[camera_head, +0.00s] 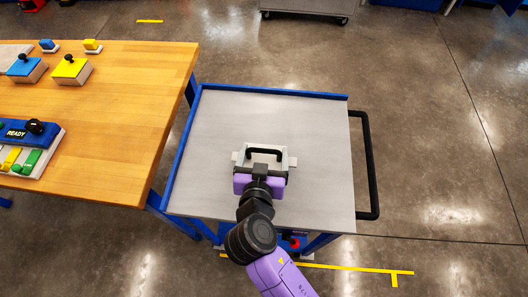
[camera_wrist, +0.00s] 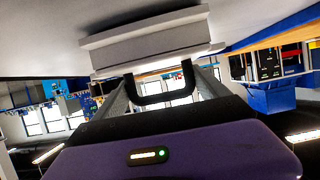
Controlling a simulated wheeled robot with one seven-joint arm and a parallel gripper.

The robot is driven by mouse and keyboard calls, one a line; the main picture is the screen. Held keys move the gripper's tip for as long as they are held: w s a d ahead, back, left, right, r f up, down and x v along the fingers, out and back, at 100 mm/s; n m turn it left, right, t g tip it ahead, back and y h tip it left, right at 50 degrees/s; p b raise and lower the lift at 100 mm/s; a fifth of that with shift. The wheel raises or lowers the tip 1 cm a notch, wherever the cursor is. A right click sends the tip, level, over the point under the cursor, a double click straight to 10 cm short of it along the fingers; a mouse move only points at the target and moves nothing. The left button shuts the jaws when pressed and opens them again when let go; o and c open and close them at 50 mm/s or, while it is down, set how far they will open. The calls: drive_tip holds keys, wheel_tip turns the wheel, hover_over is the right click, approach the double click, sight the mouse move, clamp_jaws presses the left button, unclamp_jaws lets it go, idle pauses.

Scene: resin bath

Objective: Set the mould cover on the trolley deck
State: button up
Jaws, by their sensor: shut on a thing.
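The mould cover (camera_head: 291,161) is a pale grey block with a black bar handle (camera_head: 264,151). My gripper (camera_head: 265,160) is shut on it at the handle, over the middle of the trolley deck (camera_head: 310,125). The deck is a flat grey top with a blue rim. In the wrist view the cover (camera_wrist: 150,42) is between the fingers and the grey deck surface, roughly parallel to the deck. The cover is at or very close to the deck; I cannot tell whether it touches. My gripper hides the cover's near side in the head view.
A wooden workbench (camera_head: 130,110) stands left of the trolley, with blue and yellow handled blocks (camera_head: 70,68) and a READY panel (camera_head: 30,130). A black push handle (camera_head: 371,165) is on the trolley's right side. The deck around the cover is clear.

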drive_tip(key=o, duration=2)
drive_tip(key=shift+c, duration=0.2)
drive_tip(key=shift+r, duration=0.15)
drive_tip(key=b+v, duration=0.1)
drive_tip(key=v, duration=1.1)
drive_tip(key=shift+b, duration=0.3)
